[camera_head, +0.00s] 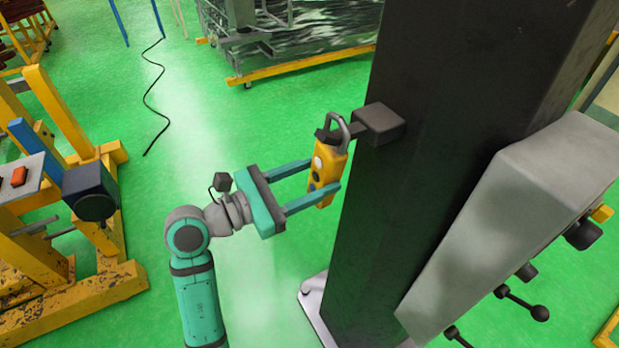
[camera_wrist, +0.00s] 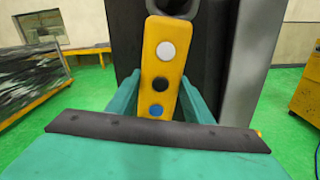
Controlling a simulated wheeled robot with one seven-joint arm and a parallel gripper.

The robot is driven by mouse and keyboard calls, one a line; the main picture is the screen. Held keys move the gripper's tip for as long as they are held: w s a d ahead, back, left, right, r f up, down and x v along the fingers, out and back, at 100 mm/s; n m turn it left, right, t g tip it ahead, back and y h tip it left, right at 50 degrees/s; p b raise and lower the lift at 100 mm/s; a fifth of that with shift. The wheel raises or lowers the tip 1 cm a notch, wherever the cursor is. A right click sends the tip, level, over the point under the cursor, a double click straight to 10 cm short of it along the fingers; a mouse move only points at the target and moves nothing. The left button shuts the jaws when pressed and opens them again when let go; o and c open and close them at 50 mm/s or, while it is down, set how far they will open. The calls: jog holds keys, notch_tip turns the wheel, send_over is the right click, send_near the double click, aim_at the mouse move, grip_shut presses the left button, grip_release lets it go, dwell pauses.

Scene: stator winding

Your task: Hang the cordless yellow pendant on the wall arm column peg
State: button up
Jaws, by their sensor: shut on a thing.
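The yellow pendant (camera_head: 325,167) is upright and slightly tilted, with a grey loop at its top and a row of white, black and blue buttons, which face the wrist view (camera_wrist: 160,75). My gripper (camera_head: 324,191) is shut on the pendant's lower body, one teal finger on each side. The dark column (camera_head: 400,210) stands just behind and right of the pendant. Its peg (camera_head: 364,132) sticks out to the left with a block-like grey part. The pendant's loop is at the peg, overlapping it in the head view; I cannot tell whether the loop is around it.
A grey box with black knobs (camera_head: 520,215) is fixed on the column's right side. A yellow frame stand (camera_head: 60,230) is at the left. A yellow-edged rack (camera_head: 300,62) stands behind. Green floor between them is free, apart from a black cable (camera_head: 150,90).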

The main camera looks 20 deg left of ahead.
jog(key=shift+w+d, duration=0.4)
jog(key=shift+w, duration=0.15)
jog(key=shift+w+d+f, duration=0.3)
jog(key=shift+w+f, duration=0.1)
jog(key=shift+f, duration=0.4)
jog(key=shift+w+f, duration=0.1)
jog(key=o, duration=1.5)
jog(key=v, duration=1)
jog(key=shift+s+a, duration=0.2)
jog(key=shift+s, duration=0.15)
jog(key=shift+w, duration=0.1)
